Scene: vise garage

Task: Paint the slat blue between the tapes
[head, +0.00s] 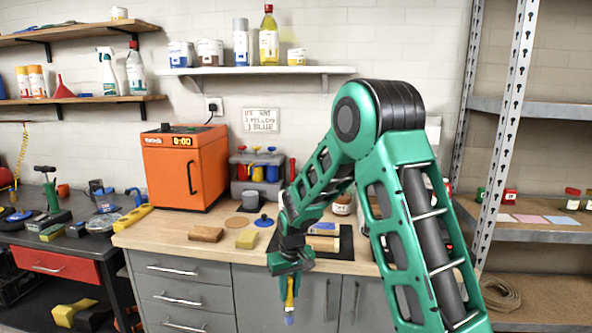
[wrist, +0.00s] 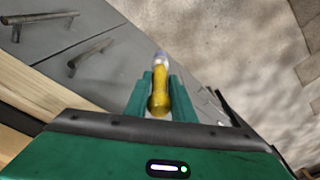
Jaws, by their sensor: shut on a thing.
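My gripper (head: 289,283) is shut on a brush with a yellow handle (head: 290,293), low in front of the grey cabinet. The brush points down, and its tip (head: 289,320) looks bluish. In the wrist view the yellow handle (wrist: 159,98) sits between the green fingers, with a pale blue-grey end (wrist: 161,58) pointing away. On the workbench, a dark mat (head: 345,244) lies partly behind my arm. A small piece with blue and light parts (head: 323,229) lies on it, perhaps the slat; the tapes cannot be made out. A blue round thing (head: 264,221) lies left of the mat.
The wooden workbench (head: 165,235) stands over grey drawers. It holds an orange oven (head: 184,168), a rack with red, yellow and blue items (head: 257,172), a brown block (head: 206,234) and a yellow sponge (head: 247,239). Metal shelving (head: 497,140) stands right. Concrete floor (wrist: 235,45) shows below my gripper.

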